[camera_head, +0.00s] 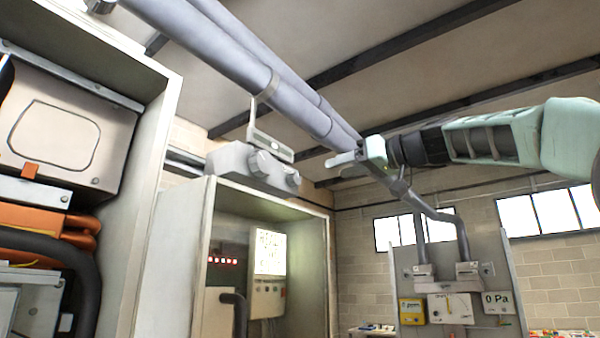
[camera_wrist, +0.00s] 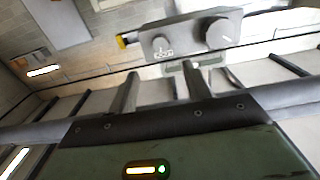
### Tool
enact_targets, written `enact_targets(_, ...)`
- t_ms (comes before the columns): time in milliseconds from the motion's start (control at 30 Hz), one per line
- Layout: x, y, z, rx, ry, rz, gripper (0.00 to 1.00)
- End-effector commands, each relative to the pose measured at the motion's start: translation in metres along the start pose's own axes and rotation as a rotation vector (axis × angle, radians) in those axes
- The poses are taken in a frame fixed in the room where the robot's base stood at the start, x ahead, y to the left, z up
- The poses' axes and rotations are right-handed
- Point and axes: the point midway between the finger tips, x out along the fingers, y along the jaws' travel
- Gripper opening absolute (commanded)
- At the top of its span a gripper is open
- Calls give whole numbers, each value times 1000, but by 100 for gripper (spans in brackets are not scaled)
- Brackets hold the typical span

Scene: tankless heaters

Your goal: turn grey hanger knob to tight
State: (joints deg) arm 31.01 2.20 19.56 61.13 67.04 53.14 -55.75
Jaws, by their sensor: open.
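A grey box (camera_head: 235,162) hangs below the large pipes by a bracket (camera_head: 268,143) and carries two grey knobs on its front. The larger knob (camera_head: 262,164) is nearer the bracket and the smaller knob (camera_head: 292,178) is at the right end. In the wrist view the large round knob (camera_wrist: 221,33) has a pale pointer line, and the small knob (camera_wrist: 160,47) has markings below it. I cannot tell which is the hanger knob. My gripper (camera_head: 343,159) is open and empty, to the right of the box and apart from it. Its fingers (camera_wrist: 162,88) point toward the box.
Large grey pipes (camera_head: 240,75) run overhead close to my gripper. An open cabinet (camera_head: 192,255) stands below the box, and another cabinet (camera_head: 150,190) with orange tubes is at left. A panel (camera_head: 455,255) with gauges stands at the back right.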

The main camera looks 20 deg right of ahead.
Motion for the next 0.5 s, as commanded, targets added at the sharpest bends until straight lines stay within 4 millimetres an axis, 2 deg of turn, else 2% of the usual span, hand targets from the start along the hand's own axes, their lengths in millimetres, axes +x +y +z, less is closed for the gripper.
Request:
enact_targets(33, 12, -1, -6, 1, -3, -4, 50)
enact_targets(200, 48, -1, -6, 2, -3, -4, 50)
enact_targets(500, 103, -1, -4, 2, -4, -2, 50)
